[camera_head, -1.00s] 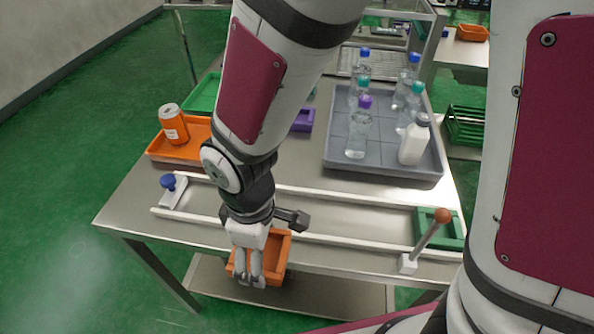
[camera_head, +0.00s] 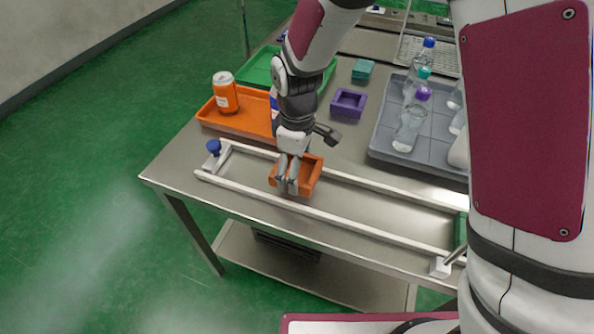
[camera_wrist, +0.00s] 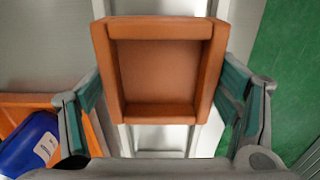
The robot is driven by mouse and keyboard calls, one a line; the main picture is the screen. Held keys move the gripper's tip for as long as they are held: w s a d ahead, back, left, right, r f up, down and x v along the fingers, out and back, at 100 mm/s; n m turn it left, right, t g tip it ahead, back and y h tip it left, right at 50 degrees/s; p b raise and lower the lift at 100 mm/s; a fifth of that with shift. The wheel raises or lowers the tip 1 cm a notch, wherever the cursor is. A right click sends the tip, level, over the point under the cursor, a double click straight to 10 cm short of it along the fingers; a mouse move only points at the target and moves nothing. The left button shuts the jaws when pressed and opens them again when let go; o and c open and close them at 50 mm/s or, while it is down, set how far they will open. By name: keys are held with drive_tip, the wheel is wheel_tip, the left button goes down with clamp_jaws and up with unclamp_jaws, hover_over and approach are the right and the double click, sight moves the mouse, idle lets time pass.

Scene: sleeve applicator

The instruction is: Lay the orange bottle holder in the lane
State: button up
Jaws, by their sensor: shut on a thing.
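My gripper (camera_head: 288,186) is shut on the orange bottle holder (camera_head: 311,176), a small square open box. In the wrist view the holder (camera_wrist: 158,72) sits between the two fingers, its hollow facing the camera. The lane is the strip between two white rails (camera_head: 330,218) along the table's near side. The holder is over the lane's left part and overlaps the far rail in the picture. In the wrist view the rails run beneath it. I cannot tell whether it touches the lane floor.
A blue-knobbed white piece (camera_head: 213,148) stands at the lane's left end. An orange tray (camera_head: 222,122) with an orange can (camera_head: 225,92) lies behind. A purple holder (camera_head: 348,102) and a grey tray (camera_head: 385,148) with bottles are farther right.

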drive_tip(key=shift+f, duration=1.35)
drive_tip(key=shift+f, duration=0.1)
drive_tip(key=shift+f, duration=0.25)
drive_tip(key=shift+f+b, duration=0.1)
drive_tip(key=shift+b, duration=0.2)
drive_tip(key=shift+s+f, duration=0.1)
drive_tip(key=shift+f, duration=0.1)
drive_tip(key=shift+c, duration=0.5)
drive_tip(key=o, duration=1.3)
drive_tip(key=shift+f, duration=0.15)
